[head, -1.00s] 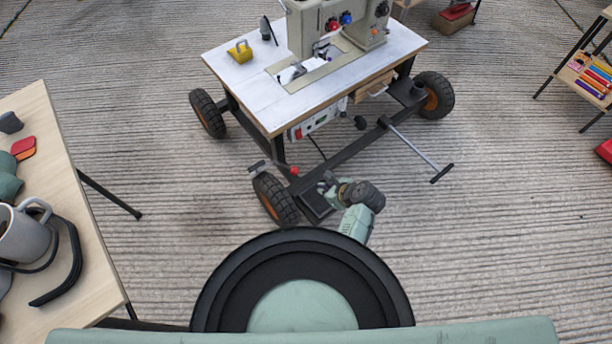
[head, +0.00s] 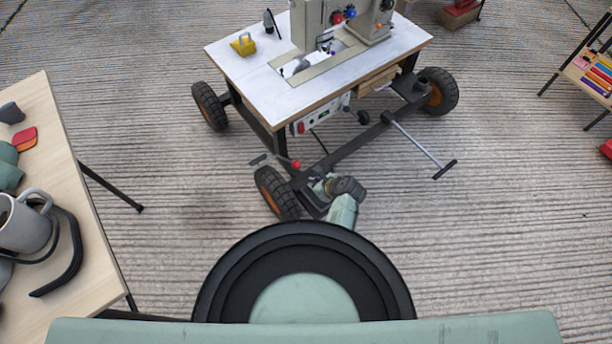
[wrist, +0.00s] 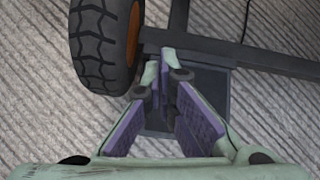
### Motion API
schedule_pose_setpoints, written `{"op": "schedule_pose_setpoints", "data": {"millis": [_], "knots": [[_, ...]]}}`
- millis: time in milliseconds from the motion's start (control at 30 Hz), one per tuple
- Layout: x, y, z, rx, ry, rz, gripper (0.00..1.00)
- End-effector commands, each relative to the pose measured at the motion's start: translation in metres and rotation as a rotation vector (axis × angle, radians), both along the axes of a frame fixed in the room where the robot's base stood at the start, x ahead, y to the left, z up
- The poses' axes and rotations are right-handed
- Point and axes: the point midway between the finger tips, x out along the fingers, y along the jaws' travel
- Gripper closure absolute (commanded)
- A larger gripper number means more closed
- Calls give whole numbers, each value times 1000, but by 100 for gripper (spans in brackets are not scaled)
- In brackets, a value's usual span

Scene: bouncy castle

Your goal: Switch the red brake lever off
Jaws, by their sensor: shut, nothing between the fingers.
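The brake lever shows its red ball knob (head: 296,164) in the head view, just above the front left wheel (head: 277,193) of the sewing machine cart. A dark bar with a flat grey end runs left from near the knob. My gripper (head: 318,184) is low beside that wheel, to the right of and below the knob, and apart from it. In the wrist view my gripper (wrist: 162,78) has its two purple-padded fingers together at the tips, with nothing held. The red knob does not show in the wrist view.
In the wrist view the tyre (wrist: 103,45) is close on the left, and a dark plate (wrist: 214,90) and frame bar lie beyond the fingers. A T-handled tow bar (head: 420,150) sticks out right. Floor between is clear.

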Motion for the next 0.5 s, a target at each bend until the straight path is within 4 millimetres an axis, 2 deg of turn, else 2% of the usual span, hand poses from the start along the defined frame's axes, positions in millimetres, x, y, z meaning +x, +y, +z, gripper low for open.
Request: {"op": "schedule_pose_setpoints", "data": {"millis": [200, 500], "knots": [[20, 20, 13, -1, -2, 2, 100], [26, 27, 15, -1, 0, 1, 100]]}}
